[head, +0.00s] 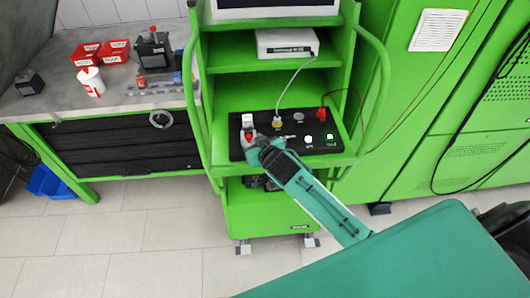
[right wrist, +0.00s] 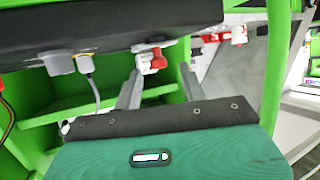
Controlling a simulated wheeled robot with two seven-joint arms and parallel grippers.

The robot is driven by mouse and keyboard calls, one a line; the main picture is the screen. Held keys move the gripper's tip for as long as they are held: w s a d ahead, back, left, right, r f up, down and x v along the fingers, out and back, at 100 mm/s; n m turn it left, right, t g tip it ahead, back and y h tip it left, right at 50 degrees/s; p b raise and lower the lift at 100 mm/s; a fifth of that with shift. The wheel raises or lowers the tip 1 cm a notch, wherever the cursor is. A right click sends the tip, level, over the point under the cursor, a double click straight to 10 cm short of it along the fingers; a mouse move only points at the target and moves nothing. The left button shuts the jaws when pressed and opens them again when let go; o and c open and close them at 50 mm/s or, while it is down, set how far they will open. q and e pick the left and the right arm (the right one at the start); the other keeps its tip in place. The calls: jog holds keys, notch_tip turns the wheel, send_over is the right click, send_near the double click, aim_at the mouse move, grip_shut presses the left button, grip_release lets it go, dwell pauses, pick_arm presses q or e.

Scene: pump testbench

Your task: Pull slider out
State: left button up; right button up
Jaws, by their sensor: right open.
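The black control panel (head: 318,118) lies on the green cart's shelf. At its left end are a white part and a small white-and-red piece (head: 250,136), which may be the slider; I cannot tell for sure. My right gripper (head: 263,145) reaches the panel's front left from below right. In the right wrist view my right gripper (right wrist: 160,69) is open, its two grey fingers apart, with the white-and-red piece (right wrist: 156,60) between or just beyond the tips. Whether they touch is unclear. In the head view my gripper partly hides the panel's front left. My left gripper is not in view.
A white cable runs from a yellow-based plug (head: 277,124) up to a white box (head: 286,43). A red plug (head: 322,112) sits at the panel's right. Green cart handles (head: 192,110) flank the shelf. A grey bench (head: 60,95) with red bins (head: 116,49) stands left.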

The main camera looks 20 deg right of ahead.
jog(key=b+v, duration=0.3)
jog(key=v, duration=0.9)
jog(key=shift+a, duration=0.1)
jog(key=s+d+f+g, duration=0.1)
jog(key=s+f+g, duration=0.25)
jog(key=s, duration=0.45)
jog(key=s+d+f+g+h, duration=0.1)
jog(key=s+f+g, duration=0.25)
jog(key=s, duration=0.45)
jog(key=s+d+f+g, duration=0.1)
jog(key=s+f+g, duration=0.2)
jog(key=s+f, duration=0.35)
notch_tip(320, 180, down, 30)
jog(key=s+n+g, duration=0.1)
jog(key=s, duration=0.1)
jog(key=s+d+f+g+b, duration=0.1)
jog(key=s+d+f, duration=0.2)
jog(key=s+f, duration=1.6)
jog(key=shift+f, duration=0.5)
